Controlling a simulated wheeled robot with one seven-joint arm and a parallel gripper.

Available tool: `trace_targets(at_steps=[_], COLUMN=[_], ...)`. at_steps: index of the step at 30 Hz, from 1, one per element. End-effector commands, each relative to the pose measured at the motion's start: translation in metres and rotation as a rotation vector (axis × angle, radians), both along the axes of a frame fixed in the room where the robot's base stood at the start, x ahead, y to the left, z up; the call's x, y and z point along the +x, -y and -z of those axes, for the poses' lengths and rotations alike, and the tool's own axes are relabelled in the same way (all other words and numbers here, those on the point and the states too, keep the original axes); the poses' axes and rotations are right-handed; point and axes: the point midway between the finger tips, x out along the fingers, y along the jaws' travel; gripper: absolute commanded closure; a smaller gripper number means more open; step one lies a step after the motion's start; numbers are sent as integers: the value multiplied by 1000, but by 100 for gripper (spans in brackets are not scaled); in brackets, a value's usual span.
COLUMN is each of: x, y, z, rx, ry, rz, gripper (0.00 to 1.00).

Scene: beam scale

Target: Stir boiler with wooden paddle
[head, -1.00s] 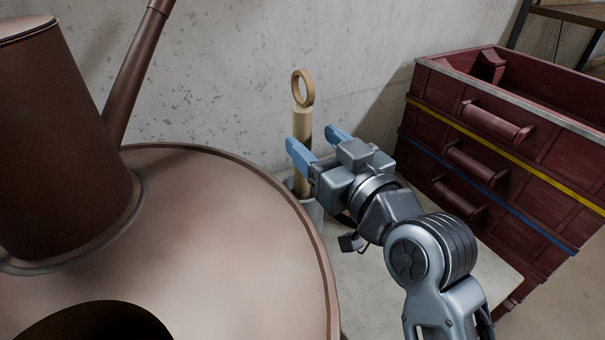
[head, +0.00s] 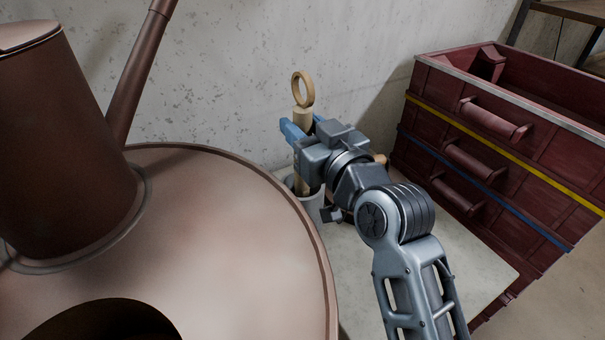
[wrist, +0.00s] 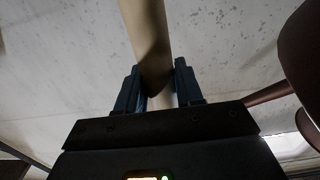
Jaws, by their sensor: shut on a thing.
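The wooden paddle (head: 303,92) stands upright with its ring-shaped top end showing; its lower end is hidden inside a grey holder (head: 311,204). My gripper (head: 300,132) is shut on the paddle's handle below the ring. In the wrist view the pale handle (wrist: 148,38) runs up between the two blue fingers (wrist: 160,88). The copper boiler (head: 235,215) fills the left of the head view, with a dark round opening (head: 100,322) at the bottom edge. The boiler's edge also shows at the right of the wrist view (wrist: 302,65).
A pale tabletop (head: 465,262) lies under the holder. A stack of dark red crates (head: 470,150) with yellow and blue stripes stands at the right. A grey wall (head: 260,60) is behind the paddle. A copper pipe (head: 140,70) rises from the boiler.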

Motion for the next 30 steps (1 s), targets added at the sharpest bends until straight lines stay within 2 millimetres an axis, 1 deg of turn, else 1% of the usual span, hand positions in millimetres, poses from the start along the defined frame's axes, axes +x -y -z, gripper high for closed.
trace_targets(at_steps=[1, 9, 19, 23, 26, 30], x=[0, 0, 0, 0, 0, 0], y=[0, 0, 0, 0, 0, 0], z=[0, 0, -1, -6, -15, -35], rx=[0, 0, 1, 0, 1, 0], ry=[0, 0, 1, 2, 4, 6], rz=[0, 0, 0, 0, 0, 0], gripper=[75, 100, 100, 100, 100, 100])
